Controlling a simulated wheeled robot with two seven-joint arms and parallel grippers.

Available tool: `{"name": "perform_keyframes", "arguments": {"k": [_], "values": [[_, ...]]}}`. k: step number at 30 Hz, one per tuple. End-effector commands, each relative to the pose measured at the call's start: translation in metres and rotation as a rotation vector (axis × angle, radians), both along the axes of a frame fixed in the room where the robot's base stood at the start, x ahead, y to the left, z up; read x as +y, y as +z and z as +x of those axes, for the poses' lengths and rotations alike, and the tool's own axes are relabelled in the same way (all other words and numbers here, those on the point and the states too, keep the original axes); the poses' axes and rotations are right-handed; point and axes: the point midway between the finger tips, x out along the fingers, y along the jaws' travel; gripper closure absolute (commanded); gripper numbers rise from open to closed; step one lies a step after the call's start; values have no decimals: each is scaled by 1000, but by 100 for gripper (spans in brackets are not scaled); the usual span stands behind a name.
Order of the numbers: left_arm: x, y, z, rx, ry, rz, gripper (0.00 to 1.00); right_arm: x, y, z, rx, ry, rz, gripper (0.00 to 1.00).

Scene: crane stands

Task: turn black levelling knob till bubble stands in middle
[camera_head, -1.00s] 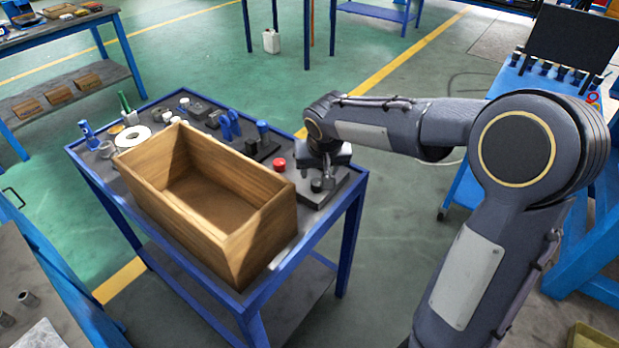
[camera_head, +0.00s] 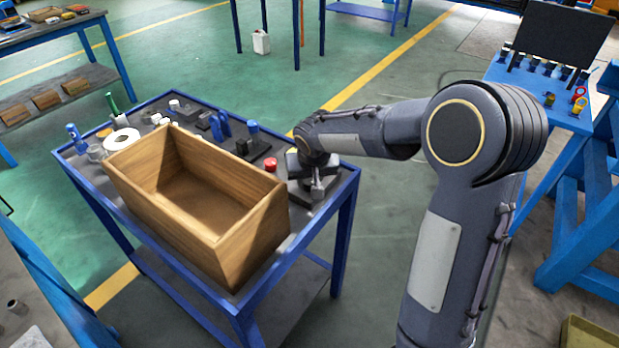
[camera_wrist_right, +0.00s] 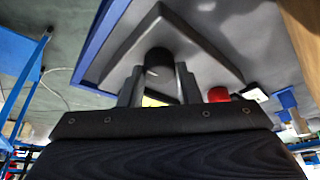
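The black levelling knob (camera_wrist_right: 160,62) shows in the right wrist view, standing on a dark sloped-edged base plate (camera_wrist_right: 215,48). My right gripper (camera_wrist_right: 160,82) has one finger on each side of the knob; whether they press on it I cannot tell. A small pale-yellow patch (camera_wrist_right: 152,101), perhaps the bubble level, shows between the fingers, mostly hidden; no bubble can be made out. In the head view my right gripper (camera_head: 318,187) points down over the base plate (camera_head: 299,192) at the bench's right corner, largely covering the knob. My left gripper is not in view.
A red knob or cap (camera_head: 270,164) stands close to the gripper, also in the wrist view (camera_wrist_right: 218,94). An open wooden box (camera_head: 270,225) fills the front of the blue bench (camera_head: 345,188). Blue-handled tools (camera_head: 221,126) and small parts line the back.

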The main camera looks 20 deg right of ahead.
Motion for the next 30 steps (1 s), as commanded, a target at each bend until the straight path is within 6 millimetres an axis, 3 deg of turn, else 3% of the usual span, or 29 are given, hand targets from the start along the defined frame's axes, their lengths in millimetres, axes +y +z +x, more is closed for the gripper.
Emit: {"name": "perform_keyframes", "arguments": {"k": [14,30], "values": [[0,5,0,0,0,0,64,-1,1,-1,1,81,1,93],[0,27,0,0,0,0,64,-5,2,0,2,537,4,93]]}}
